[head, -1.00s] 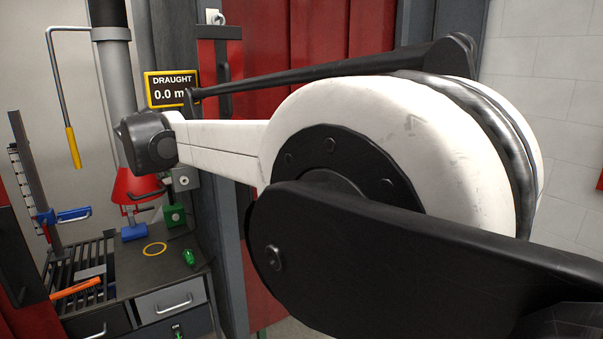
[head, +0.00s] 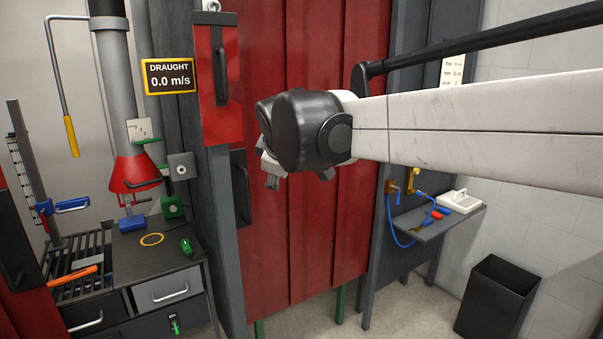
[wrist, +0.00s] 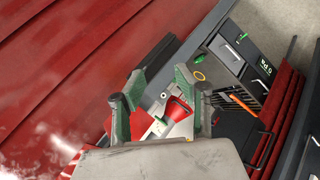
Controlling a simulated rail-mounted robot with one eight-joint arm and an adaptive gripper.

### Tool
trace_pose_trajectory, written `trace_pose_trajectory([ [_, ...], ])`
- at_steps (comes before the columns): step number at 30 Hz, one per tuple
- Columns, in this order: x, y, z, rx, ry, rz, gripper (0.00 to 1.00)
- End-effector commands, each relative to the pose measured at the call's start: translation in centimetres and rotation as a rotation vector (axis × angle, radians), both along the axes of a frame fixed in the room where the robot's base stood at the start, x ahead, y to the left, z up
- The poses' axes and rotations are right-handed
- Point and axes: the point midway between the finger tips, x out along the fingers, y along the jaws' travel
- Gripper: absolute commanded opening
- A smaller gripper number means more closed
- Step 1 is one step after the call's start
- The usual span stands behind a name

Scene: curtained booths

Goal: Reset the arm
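My arm extends leftward across the upper right of the head view, its pale link ending in a dark wrist joint. My gripper (head: 274,170) shows only partly below that joint, in front of the red curtain (head: 305,230). In the wrist view my gripper (wrist: 160,82) has its two green-padded fingers well apart, with nothing held between them. The red hood (wrist: 178,108) shows beyond the gap, at a distance.
At left is a bench (head: 125,275) with a grate, a red hood (head: 135,173), a yellow ring (head: 152,240) and drawers. A DRAUGHT display (head: 169,77) reads 0.0 m/s. At right are a shelf (head: 425,228) with a blue hose and a black bin (head: 495,298).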

Motion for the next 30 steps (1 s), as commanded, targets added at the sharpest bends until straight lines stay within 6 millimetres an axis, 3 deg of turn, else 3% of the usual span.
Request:
trace_pose_trajectory([
  [1, -1.5, -2.5, -1.0, 0.034, 0.018, -0.052, 0.32],
  [6, -6.3, -9.0, -3.8, 0.161, 0.079, -0.226, 0.32],
  [15, -16.1, -17.9, -10.6, 0.388, 0.170, -0.534, 0.32],
  [24, -25.8, -23.5, -19.0, 0.611, 0.239, -0.833, 0.32],
  [30, -29.6, -25.0, -22.9, 0.707, 0.263, -0.960, 0.32],
])
